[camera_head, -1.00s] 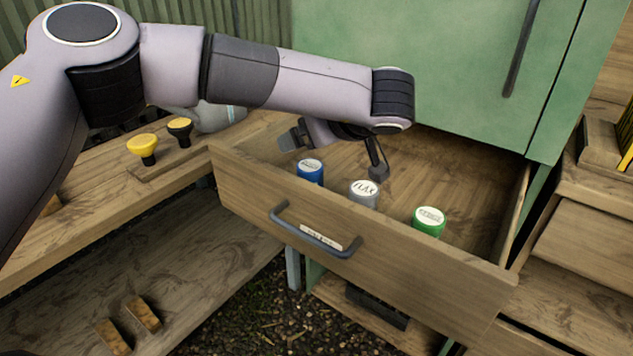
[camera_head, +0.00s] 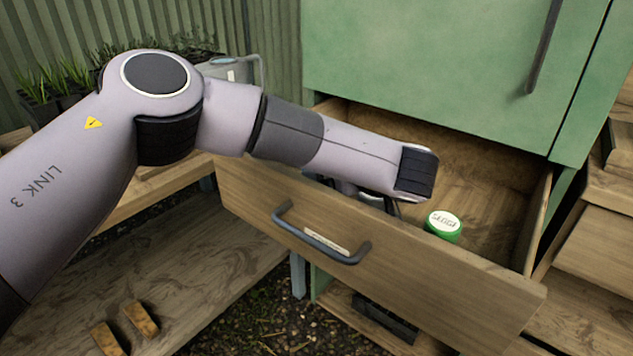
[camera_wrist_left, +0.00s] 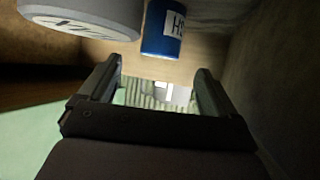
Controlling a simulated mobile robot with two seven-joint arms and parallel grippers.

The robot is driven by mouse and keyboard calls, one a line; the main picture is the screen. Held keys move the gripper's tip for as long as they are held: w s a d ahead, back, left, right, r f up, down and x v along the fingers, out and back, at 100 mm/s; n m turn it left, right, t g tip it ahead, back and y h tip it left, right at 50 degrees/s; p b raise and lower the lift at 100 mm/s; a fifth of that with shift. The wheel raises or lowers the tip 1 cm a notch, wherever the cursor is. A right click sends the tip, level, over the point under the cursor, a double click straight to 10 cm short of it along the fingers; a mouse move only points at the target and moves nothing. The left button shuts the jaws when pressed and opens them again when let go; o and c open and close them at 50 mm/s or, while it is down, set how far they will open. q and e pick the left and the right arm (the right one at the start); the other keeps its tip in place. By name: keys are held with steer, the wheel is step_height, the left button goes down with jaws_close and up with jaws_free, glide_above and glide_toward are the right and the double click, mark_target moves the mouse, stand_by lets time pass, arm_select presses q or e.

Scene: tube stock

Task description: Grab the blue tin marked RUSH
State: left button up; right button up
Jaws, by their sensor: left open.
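The blue tin (camera_wrist_left: 162,30) stands just beyond my left gripper's fingertips in the left wrist view, roughly in line with the gap between them. Part of its white side label shows, with letters like "SH". In the head view my arm hides this tin. My left gripper (camera_wrist_left: 155,78) is open with nothing between its fingers. In the head view it is low inside the open drawer (camera_head: 390,270), mostly behind my forearm. My right gripper is in neither view.
A grey tin (camera_wrist_left: 80,18) with a lettered lid is close beside the blue one. A green tin (camera_head: 443,226) stands in the drawer to the right of my arm. The drawer front and handle (camera_head: 318,240) are near the gripper. The drawer's right end is clear.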

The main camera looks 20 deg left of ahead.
arm_select(q)
steer(key=x, duration=0.5)
steer(key=shift+w+a+f+b, duration=0.15)
steer(key=shift+a+b, duration=0.1)
steer(key=shift+b, duration=0.05)
steer(key=c, duration=1.2)
steer(key=shift+c, duration=0.2)
